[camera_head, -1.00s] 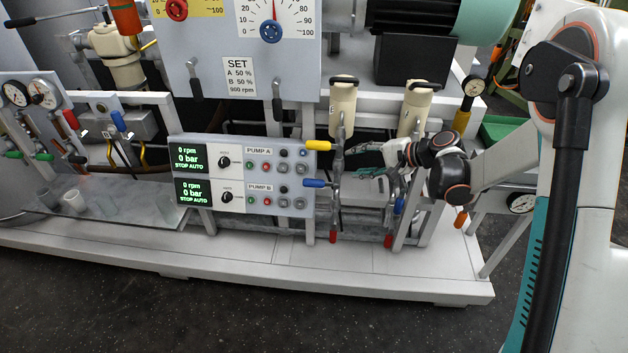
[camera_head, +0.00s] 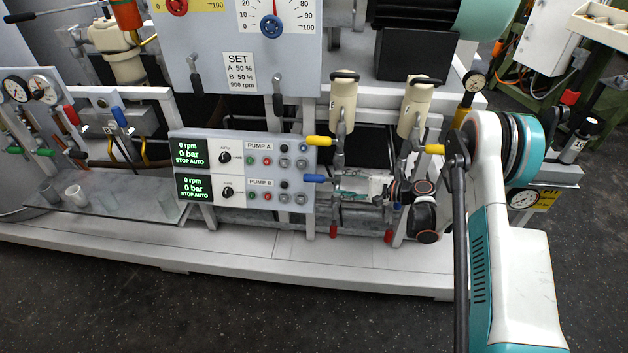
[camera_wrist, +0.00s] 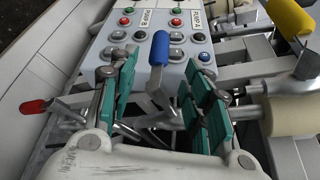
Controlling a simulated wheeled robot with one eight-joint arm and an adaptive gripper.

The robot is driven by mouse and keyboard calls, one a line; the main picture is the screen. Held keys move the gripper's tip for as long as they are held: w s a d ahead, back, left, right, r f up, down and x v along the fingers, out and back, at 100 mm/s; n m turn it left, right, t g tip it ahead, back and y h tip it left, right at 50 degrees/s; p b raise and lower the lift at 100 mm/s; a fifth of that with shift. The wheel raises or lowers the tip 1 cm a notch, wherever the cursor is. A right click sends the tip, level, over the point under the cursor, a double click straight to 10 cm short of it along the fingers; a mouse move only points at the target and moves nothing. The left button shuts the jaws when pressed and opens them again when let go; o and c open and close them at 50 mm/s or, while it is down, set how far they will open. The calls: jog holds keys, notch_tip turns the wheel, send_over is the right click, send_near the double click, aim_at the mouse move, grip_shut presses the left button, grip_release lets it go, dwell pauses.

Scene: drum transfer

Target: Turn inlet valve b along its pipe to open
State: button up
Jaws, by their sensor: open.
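A blue-handled valve lever (camera_head: 314,180) sticks out to the left from the left pipe, beside the lower PUMP B row, in the head view. In the wrist view the blue handle (camera_wrist: 159,48) points up the picture, across the pipe behind it, and its metal stem runs down between my fingers. My gripper (camera_wrist: 160,82) is open, with teal finger pads on both sides of the lever. I see no clear contact. In the head view my gripper (camera_head: 360,186) is just right of the left pipe, partly hidden by the pipe and my wrist.
A yellow lever (camera_head: 318,141) sits above the blue one and shows at the right in the wrist view (camera_wrist: 266,20). A red lever (camera_wrist: 34,106) is at the left there. The pump control panel (camera_head: 238,172) is close behind the blue handle. Another yellow lever (camera_head: 433,149) is on the right pipe.

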aim_at(314, 179)
jog(key=b+x, duration=0.3)
jog(key=x, duration=0.8)
grip_shut()
